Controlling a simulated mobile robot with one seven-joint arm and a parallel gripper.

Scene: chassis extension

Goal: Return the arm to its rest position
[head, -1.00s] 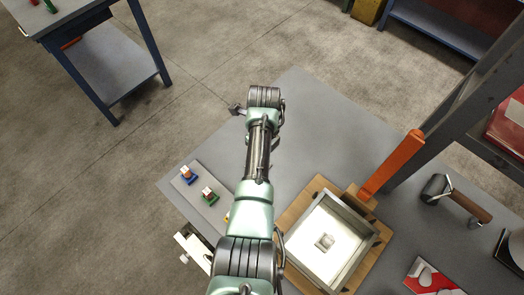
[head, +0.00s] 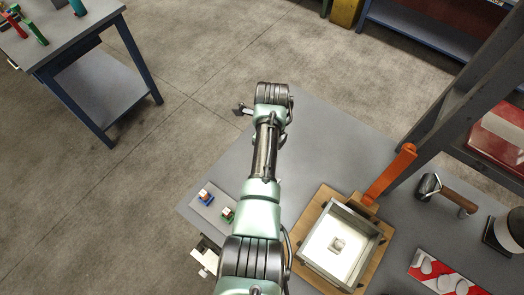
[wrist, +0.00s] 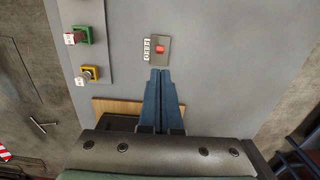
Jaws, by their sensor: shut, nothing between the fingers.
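My arm reaches out over the grey table (head: 315,125) in the head view, bent at its far joint. My gripper (head: 240,109) shows there only as a small dark end pointing left of the far joint. In the wrist view my gripper (wrist: 163,72) is shut, its two blue fingers side by side with nothing between them. The fingertips appear just below a small plate with a red button (wrist: 159,49); I cannot tell their height above it.
A wooden board with a square metal frame (head: 343,244) and an orange handle (head: 390,175) stands right of my arm. A strip with coloured connectors (head: 228,213) lies left of it. Floor is open beyond the table.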

